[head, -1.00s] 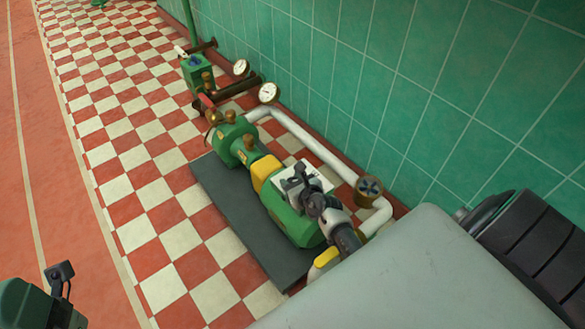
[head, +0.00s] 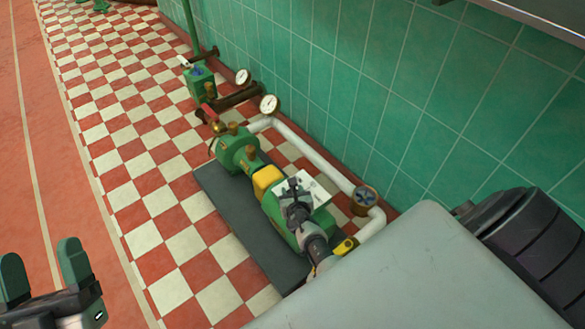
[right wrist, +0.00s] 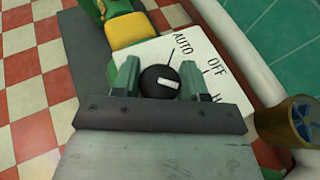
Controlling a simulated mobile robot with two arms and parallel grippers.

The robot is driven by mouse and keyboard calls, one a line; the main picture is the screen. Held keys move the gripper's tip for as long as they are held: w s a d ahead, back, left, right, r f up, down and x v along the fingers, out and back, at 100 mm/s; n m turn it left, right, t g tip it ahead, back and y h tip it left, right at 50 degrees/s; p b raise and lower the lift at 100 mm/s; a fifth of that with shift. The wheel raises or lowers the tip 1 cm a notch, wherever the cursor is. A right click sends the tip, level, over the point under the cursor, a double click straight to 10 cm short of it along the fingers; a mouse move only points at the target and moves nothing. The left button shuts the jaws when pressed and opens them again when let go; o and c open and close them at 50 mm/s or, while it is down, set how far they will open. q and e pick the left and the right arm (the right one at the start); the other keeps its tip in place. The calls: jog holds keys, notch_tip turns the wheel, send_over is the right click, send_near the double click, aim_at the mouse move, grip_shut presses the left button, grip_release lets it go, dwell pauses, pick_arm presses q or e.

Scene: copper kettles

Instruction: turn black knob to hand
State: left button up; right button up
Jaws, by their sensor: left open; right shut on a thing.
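The black knob (right wrist: 153,82) sits on a white plate (right wrist: 226,70) lettered AUTO, OFF and a partly hidden word starting with H. It has a small white mark on its face, and a thin dark line on the plate lies just above it, near AUTO. My right gripper (right wrist: 159,76) is shut on the knob, one finger on each side. In the head view my right gripper (head: 294,187) is over the plate (head: 319,193) and hides the knob. My left gripper (head: 43,258) is open and empty at the lower left, far from the plate.
The plate sits on a green pump (head: 238,149) with a yellow coupling (head: 267,179) on a dark base slab (head: 228,205). A white pipe (head: 312,155) with a blue-wheeled brass valve (head: 365,198) runs beside it, near the green tiled wall. Checkered floor is clear at left.

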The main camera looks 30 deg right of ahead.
pick_arm(q)
jog(key=shift+w+f+g, duration=0.45)
jog(key=shift+f+g, duration=0.25)
jog(key=shift+g, duration=0.1)
pick_arm(e)
jog(key=shift+m+h, duration=0.3)
jog(key=o, duration=0.9)
pick_arm(q)
jog(key=shift+p, duration=0.3)
pick_arm(e)
jog(key=shift+o, duration=0.2)
jog(key=shift+s, duration=0.1)
jog(key=shift+s+a+r, duration=0.1)
jog(key=shift+s, duration=0.05)
jog(key=p+v, duration=0.3)
jog(key=v, duration=0.2)
jog(key=shift+r, duration=0.15)
pick_arm(q)
jog(key=s+a+f+g+y+p, duration=0.1)
jog(key=f+g+y, duration=0.1)
jog(key=f+g, duration=0.4)
jog(key=s+a+f+g+y, duration=0.2)
jog(key=f+g, duration=0.5)
jog(key=shift+s+a+f+n+y+p, duration=0.25)
jog(key=shift+f+n+y+p, duration=0.05)
jog(key=shift+f+y+p, duration=0.1)
pick_arm(e)
jog(key=shift+v, duration=2.55)
